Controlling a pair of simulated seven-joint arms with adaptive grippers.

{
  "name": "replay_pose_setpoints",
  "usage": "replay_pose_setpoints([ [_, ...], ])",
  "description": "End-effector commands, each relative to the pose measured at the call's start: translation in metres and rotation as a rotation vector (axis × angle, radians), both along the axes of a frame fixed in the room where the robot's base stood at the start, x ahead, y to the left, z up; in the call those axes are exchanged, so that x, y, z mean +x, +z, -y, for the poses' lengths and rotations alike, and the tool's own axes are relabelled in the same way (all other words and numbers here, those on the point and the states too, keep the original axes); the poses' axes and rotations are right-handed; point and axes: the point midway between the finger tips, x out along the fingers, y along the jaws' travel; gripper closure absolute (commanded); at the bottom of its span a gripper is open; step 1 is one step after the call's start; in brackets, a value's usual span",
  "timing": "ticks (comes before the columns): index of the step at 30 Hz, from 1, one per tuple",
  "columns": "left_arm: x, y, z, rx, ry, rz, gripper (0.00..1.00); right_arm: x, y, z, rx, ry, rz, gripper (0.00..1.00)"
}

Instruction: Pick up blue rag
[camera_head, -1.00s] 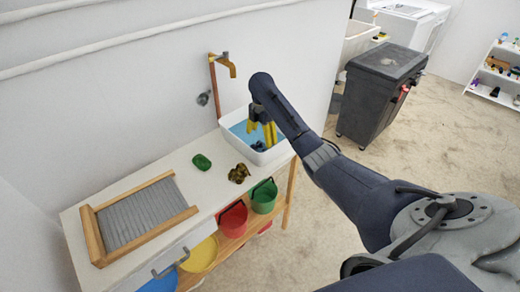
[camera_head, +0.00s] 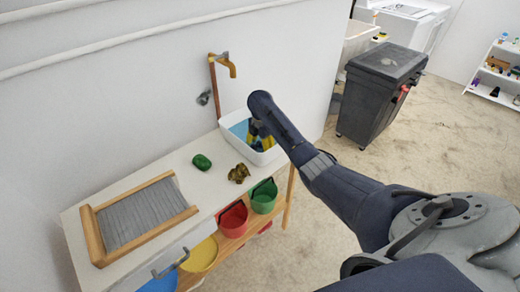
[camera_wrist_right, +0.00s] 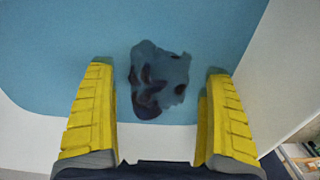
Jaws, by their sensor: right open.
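The blue rag (camera_wrist_right: 158,82) is a crumpled dark-blue piece with darker patches. It lies on the light-blue inside of the white basin (camera_head: 269,158). My right gripper (camera_head: 260,138) points down inside the basin. In the right wrist view its two yellow fingers (camera_wrist_right: 159,70) are spread wide on either side of the rag, with visible gaps and nothing held. In the head view my own arm and gripper hide the rag. My left gripper is in neither view.
The basin's wall (camera_wrist_right: 245,75) rises close beside one finger. On the white counter (camera_head: 213,178) are a green sponge-like lump (camera_head: 201,162), a brown-gold object (camera_head: 239,173) and a wood-framed washboard (camera_head: 138,215).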

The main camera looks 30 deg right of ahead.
Motion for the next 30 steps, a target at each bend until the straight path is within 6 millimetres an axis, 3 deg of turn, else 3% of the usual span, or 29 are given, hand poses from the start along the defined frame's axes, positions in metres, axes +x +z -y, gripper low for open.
replay_pose_setpoints([
  [3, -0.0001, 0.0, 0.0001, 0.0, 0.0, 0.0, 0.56, -0.0001, 0.0, 0.0, 0.0, 0.0, 0.0, 0.16],
  [13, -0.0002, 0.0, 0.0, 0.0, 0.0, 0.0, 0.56, -0.0002, 0.0002, 0.0002, 0.0, -0.001, 0.0, 0.53],
  [30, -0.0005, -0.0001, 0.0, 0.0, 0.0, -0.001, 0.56, 0.0002, 0.008, 0.0004, 0.0, 0.0, 0.0, 0.53],
])
